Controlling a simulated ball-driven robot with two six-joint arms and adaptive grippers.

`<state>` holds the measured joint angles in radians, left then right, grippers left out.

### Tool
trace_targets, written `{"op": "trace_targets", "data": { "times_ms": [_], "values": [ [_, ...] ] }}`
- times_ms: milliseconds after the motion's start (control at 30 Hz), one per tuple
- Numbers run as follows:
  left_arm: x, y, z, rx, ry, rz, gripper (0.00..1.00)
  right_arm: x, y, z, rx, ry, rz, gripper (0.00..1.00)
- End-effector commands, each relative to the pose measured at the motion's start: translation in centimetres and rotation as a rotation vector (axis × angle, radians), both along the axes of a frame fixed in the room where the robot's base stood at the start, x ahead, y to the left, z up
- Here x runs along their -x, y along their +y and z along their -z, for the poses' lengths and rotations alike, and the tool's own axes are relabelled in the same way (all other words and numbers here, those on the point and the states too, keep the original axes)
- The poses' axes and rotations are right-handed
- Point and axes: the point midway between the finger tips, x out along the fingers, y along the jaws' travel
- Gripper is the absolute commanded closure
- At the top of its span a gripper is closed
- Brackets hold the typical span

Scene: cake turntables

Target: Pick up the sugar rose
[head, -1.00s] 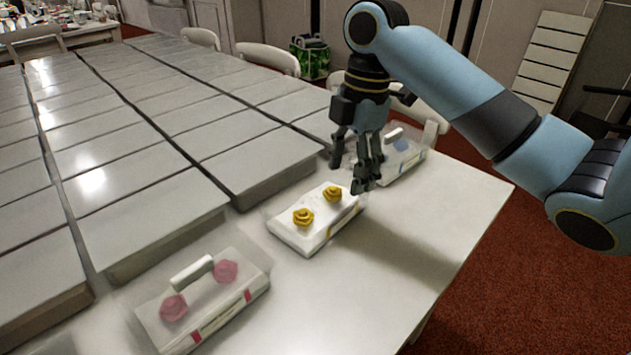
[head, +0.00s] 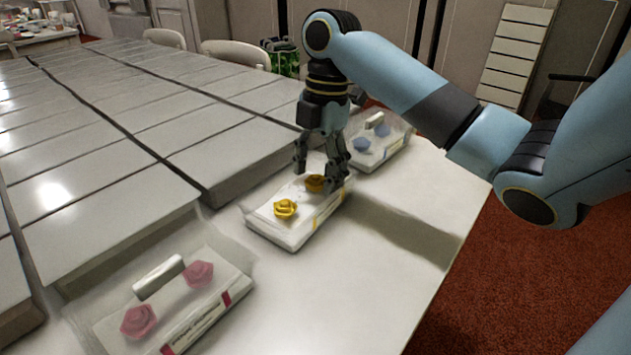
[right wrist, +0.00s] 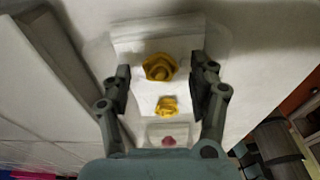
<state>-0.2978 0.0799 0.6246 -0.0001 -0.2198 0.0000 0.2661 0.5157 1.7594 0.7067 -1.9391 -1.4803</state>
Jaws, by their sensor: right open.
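Two yellow sugar roses sit on a white box with clear sides (head: 290,238) near the table's right edge. The nearer yellow rose (head: 285,208) is in plain sight. The farther yellow rose (head: 315,183) is under my right gripper (head: 318,172), which is open and points down. In the right wrist view, this rose (right wrist: 159,67) lies between the two spread fingers (right wrist: 162,88), without visible contact. The other yellow rose (right wrist: 167,106) shows lower in that view. My left gripper is not in view.
A box with two pink roses (head: 198,273) stands at the front left. A box with blue roses (head: 362,145) stands behind my right gripper. Long rows of grey blocks (head: 110,200) fill the table's left. The table's right strip (head: 380,270) is clear.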

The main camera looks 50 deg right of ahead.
Motion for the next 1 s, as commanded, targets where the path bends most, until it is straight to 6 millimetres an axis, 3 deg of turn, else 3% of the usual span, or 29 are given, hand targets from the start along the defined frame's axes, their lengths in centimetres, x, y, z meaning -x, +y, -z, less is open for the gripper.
{"op": "trace_targets", "data": {
  "times_ms": [67, 267, 633, 1000],
  "values": [
    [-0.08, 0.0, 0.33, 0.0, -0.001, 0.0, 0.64, 0.02, 0.15, 0.99, 0.0, 0.0, 0.0, 0.4],
    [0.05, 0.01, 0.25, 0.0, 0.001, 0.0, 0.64, -0.01, 0.13, 0.99, 0.002, -0.001, 0.0, 0.4],
    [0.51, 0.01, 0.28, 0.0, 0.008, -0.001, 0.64, -0.01, 0.13, 0.98, 0.002, -0.001, 0.0, 0.84],
    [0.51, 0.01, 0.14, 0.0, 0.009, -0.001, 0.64, -0.04, 0.13, 0.55, 0.002, -0.002, 0.0, 0.84]
  ]
}}
